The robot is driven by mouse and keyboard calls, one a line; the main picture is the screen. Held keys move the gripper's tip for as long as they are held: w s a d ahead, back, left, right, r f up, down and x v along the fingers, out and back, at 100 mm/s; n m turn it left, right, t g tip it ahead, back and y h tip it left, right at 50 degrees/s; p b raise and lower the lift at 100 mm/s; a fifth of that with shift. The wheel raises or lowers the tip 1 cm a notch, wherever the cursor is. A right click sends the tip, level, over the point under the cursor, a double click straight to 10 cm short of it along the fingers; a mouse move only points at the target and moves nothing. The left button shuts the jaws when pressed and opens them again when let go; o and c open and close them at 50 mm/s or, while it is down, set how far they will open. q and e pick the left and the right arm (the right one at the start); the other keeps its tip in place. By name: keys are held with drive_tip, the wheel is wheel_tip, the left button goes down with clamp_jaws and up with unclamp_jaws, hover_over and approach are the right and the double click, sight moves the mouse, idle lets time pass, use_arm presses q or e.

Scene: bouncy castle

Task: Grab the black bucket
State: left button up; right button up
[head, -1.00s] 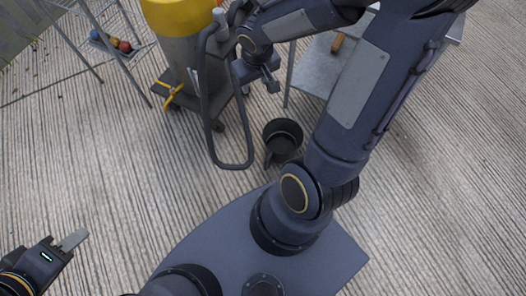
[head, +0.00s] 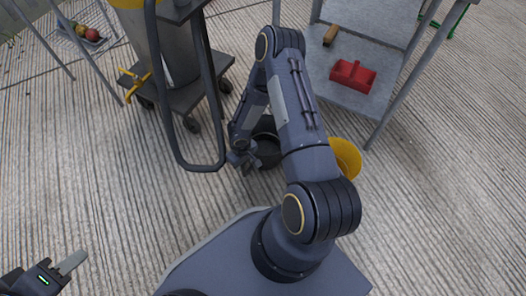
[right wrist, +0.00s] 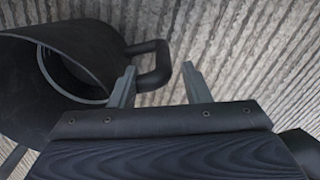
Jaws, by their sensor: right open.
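The black bucket (head: 268,152) stands on the floor in the head view, partly hidden behind my right arm. In the right wrist view the bucket (right wrist: 30,85) fills the left side, its open rim and dark inside showing. Its loop handle (right wrist: 160,66) sticks out to the right, just beyond and between my right fingertips. My right gripper (right wrist: 158,86) is open and empty. In the head view my right gripper (head: 243,162) is low at the bucket's left side. My left gripper (head: 72,262) is at the lower left, away from the bucket; its jaw opening is unclear.
A wheeled machine with a steel drum (head: 165,55) and a dark loop handle (head: 207,168) stands left of the bucket. A yellow round object (head: 345,160) is to the right. A metal shelf (head: 340,92) holds a red caddy (head: 352,75) and a brush (head: 330,36).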

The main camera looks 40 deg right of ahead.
drive_tip(key=f+b, duration=0.1)
drive_tip(key=f, duration=0.1)
drive_tip(key=f+b, duration=0.1)
drive_tip(key=f, duration=0.1)
drive_tip(key=shift+w+a+f, duration=0.1)
drive_tip(key=shift+a+f, duration=0.1)
drive_tip(key=shift+f, duration=0.2)
clamp_jaws()
